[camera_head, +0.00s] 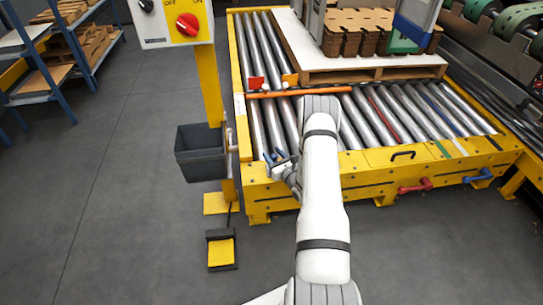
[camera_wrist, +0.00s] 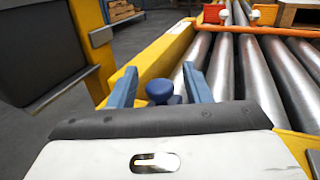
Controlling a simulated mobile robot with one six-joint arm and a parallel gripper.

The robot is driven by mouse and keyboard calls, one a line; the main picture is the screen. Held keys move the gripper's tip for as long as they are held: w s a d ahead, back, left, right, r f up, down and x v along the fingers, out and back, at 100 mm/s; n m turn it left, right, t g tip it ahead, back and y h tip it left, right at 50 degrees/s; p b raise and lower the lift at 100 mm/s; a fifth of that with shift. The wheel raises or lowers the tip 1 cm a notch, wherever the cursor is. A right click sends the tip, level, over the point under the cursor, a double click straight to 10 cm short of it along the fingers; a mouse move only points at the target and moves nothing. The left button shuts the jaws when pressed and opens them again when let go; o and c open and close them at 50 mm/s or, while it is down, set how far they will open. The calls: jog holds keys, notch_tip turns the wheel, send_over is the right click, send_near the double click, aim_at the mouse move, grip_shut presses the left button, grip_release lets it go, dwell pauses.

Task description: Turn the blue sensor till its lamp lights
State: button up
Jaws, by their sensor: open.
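The blue sensor (camera_wrist: 160,89) shows in the wrist view as a round, dark blue cap on a narrower blue stem, at the near left corner of the roller bed. My gripper (camera_wrist: 160,72) is open, with one blue finger on each side of the cap. A gap shows on both sides, so the fingers look apart from it. In the head view my gripper (camera_head: 278,160) is at the conveyor's front left corner, where the sensor cannot be told apart from the fingers. No lit lamp shows on the sensor; its lower part is hidden by my gripper.
The yellow conveyor frame (camera_head: 371,157) edges the steel rollers. A red (camera_head: 257,84) and an orange piece (camera_head: 290,79) stand near an orange bar (camera_head: 320,91) across the rollers. A dark bin (camera_head: 198,158) hangs on the yellow post just left of my gripper.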

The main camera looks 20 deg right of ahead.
jog(key=s+p, duration=0.2)
jog(key=s, duration=0.5)
jog(key=shift+s+d, duration=0.4)
jog(key=shift+d, duration=0.05)
